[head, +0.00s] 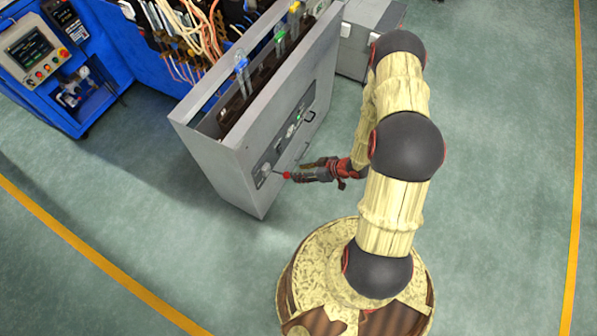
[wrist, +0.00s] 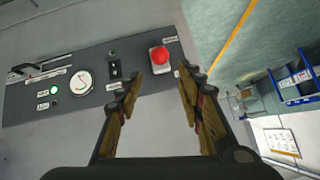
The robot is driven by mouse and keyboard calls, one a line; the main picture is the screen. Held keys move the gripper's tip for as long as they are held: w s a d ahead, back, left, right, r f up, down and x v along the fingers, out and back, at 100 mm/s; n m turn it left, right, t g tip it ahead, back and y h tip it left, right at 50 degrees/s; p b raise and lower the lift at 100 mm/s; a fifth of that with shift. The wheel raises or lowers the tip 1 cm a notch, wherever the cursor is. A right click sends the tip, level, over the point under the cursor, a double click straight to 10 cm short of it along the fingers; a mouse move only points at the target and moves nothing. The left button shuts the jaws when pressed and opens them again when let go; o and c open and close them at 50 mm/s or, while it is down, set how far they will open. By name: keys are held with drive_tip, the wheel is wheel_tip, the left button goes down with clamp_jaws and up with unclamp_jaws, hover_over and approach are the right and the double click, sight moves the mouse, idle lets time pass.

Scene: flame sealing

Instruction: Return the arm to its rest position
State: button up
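My gripper (head: 300,175) is at the end of my bent arm, in front of the grey cabinet (head: 235,165). In the wrist view the two fingers of my gripper (wrist: 160,80) stand apart with nothing between them. A red push button (wrist: 159,56) on the cabinet's dark control panel (wrist: 60,108) lies just beyond the fingertips, between them in the picture. The button also shows in the head view (head: 286,175), close to the fingertips. I cannot tell whether the fingers touch it.
The panel also has a round gauge (wrist: 81,83), a black switch (wrist: 115,69) and a lever (wrist: 35,66). A blue machine (head: 130,45) stands behind the cabinet. A grey box (head: 368,35) is at the back. The floor (head: 500,200) at right is clear.

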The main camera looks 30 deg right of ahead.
idle(0.4)
drive_tip(key=s+d+f+m+g+h, duration=0.2)
drive_tip(key=s+d+f+g+h, duration=0.25)
drive_tip(key=s+d, duration=0.45)
drive_tip(key=s+d+r+m+g+h, duration=0.2)
drive_tip(key=r, duration=0.9)
drive_tip(key=s+d+r+m+g+h, duration=0.1)
drive_tip(key=d+r+m+g, duration=0.15)
drive_tip(key=r, duration=0.85)
drive_tip(key=s+a+r+t, duration=0.1)
drive_tip(key=a+r, duration=0.5)
drive_tip(key=r, duration=0.6)
drive_tip(key=s+a+r+t, duration=0.1)
drive_tip(key=a+r+t, duration=0.3)
drive_tip(key=a+r, duration=0.3)
drive_tip(key=s+a+r+t+y, duration=0.1)
drive_tip(key=a+r, duration=0.5)
drive_tip(key=r, duration=1.1)
drive_tip(key=shift+s+a+n+t, duration=0.15)
drive_tip(key=shift+s+n+t, duration=0.35)
drive_tip(key=shift+t, duration=0.4)
